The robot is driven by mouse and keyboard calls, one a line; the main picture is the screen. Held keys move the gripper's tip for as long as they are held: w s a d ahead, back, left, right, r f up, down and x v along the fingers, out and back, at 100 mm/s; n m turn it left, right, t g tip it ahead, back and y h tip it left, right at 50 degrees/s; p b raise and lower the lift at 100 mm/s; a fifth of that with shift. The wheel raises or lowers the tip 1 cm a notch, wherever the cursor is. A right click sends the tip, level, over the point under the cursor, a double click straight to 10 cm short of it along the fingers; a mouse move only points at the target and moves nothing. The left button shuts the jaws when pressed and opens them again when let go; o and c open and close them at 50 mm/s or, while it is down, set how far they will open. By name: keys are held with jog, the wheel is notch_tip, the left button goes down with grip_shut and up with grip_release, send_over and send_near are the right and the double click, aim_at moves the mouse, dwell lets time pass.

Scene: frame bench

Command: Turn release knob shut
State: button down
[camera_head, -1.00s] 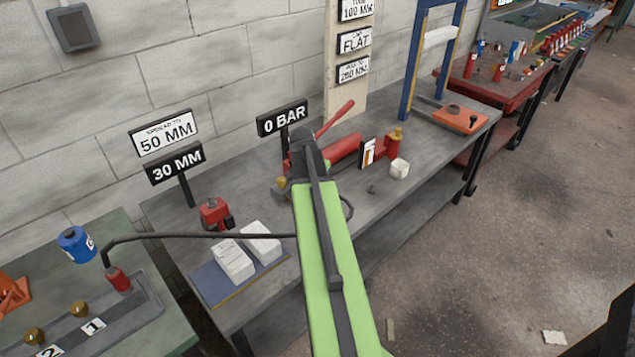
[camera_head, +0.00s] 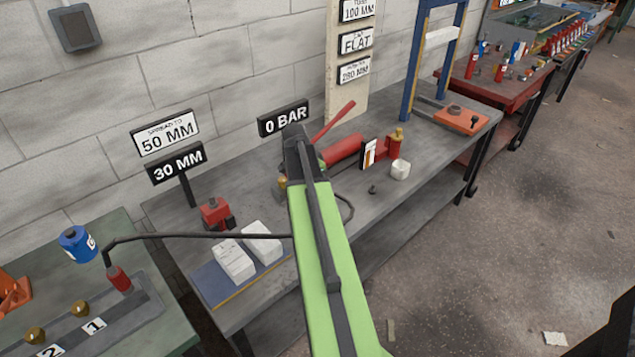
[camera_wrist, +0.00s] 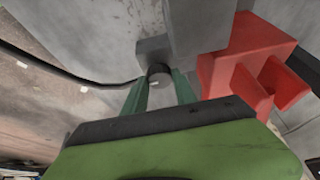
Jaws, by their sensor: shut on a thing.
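In the wrist view, the two green fingers of my gripper (camera_wrist: 160,84) are closed on a dark round knob (camera_wrist: 159,72) with a small pale mark, one finger on each side. A grey block sits right behind the knob, and a black hose runs in from the left. In the head view my gripper (camera_head: 296,142) is at the left end of the red hand pump (camera_head: 343,151), below the "0 BAR" sign (camera_head: 284,118). The knob and my fingertips are hidden there behind my arm. The pump's red lever (camera_head: 334,122) slants up to the right.
The grey bench (camera_head: 375,215) also holds a red spreader (camera_head: 215,213), white blocks (camera_head: 233,261) on a blue plate, a white cup (camera_head: 400,169) and a small dark piece (camera_head: 372,189). Signs reading "50 MM" and "30 MM" stand left. A red part (camera_wrist: 250,65) is close right of my fingers.

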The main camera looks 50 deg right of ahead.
jog(key=c, duration=1)
grip_release()
jog(key=shift+r, duration=0.2)
jog(key=p+v, duration=1.6)
jog(key=v, duration=0.1)
jog(key=shift+a, duration=0.15)
